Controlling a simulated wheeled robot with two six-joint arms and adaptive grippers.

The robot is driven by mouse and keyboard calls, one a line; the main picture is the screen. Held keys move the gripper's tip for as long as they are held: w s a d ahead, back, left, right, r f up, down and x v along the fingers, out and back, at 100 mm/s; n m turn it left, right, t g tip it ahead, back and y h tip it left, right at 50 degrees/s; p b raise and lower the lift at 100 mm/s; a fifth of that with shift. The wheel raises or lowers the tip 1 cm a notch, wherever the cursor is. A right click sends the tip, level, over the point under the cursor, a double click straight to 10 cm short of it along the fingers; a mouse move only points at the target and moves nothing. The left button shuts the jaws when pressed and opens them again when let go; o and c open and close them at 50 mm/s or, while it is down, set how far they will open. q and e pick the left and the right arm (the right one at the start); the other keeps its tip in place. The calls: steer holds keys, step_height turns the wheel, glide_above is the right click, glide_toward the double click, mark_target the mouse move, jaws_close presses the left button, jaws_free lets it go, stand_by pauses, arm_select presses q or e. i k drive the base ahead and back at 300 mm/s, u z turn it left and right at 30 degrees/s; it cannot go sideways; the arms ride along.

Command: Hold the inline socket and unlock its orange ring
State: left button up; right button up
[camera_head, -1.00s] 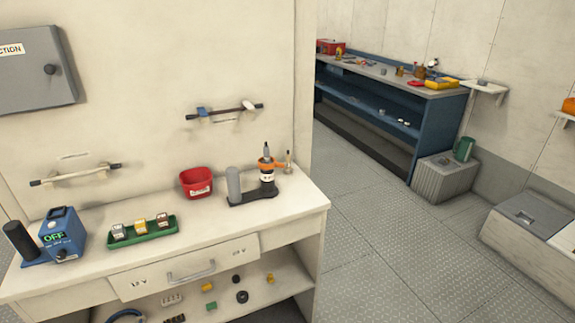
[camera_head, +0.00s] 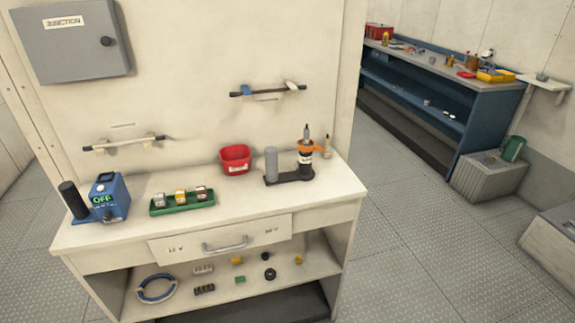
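The inline socket (camera_head: 305,160) stands upright at the right end of the white workbench, in a dark holder (camera_head: 289,178) beside a grey cylinder (camera_head: 271,163). Whether the ring is locked cannot be told at this size. Neither of my grippers is in view.
On the white workbench (camera_head: 130,222) are a red bin (camera_head: 236,160), a green tray (camera_head: 183,202) of small blocks and a blue device (camera_head: 108,197) reading OFF. A drawer (camera_head: 222,240) and a shelf of small parts are below. Open floor (camera_head: 420,240) lies to the right.

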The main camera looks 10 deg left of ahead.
mark_target(303, 149)
steer(key=u, duration=0.05)
steer(key=k, duration=1.05)
steer(key=z, duration=1.05)
steer(key=i, duration=1.2)
steer(key=u, duration=0.5)
steer(key=i, duration=0.8)
steer(key=u, duration=1.1)
steer(key=i, duration=0.25)
steer(key=u, duration=0.15)
